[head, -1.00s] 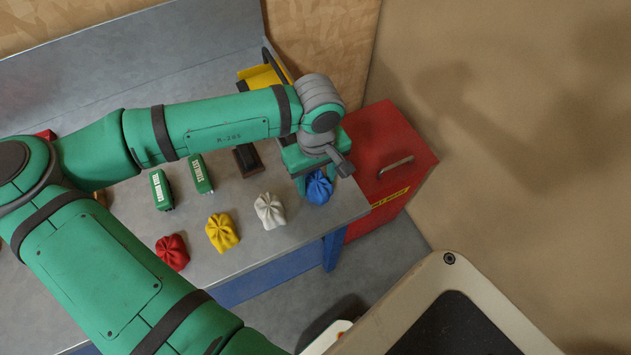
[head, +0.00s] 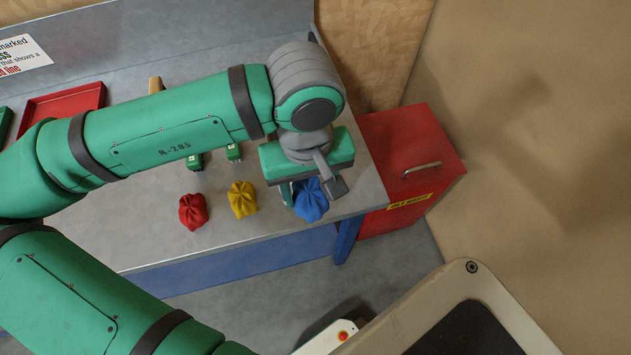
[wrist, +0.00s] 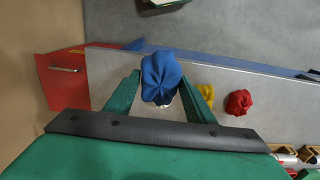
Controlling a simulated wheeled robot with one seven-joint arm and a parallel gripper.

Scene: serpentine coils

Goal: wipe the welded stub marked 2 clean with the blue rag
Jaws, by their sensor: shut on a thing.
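The blue rag (head: 311,203) is bunched up and held in my gripper (head: 305,188), near the front right of the grey bench (head: 150,250). In the wrist view the rag (wrist: 160,78) sits between the two green fingers of my gripper (wrist: 160,88). It appears raised above the bench. A small bit of white shows just below the rag in the wrist view. I cannot make out a welded stub marked 2 in any current view.
A yellow rag (head: 242,200) and a red rag (head: 193,211) lie left of my gripper. A red bin (head: 410,160) with a handle stands right of the bench. A red tray (head: 62,103) and a sign (head: 20,55) are at the back left.

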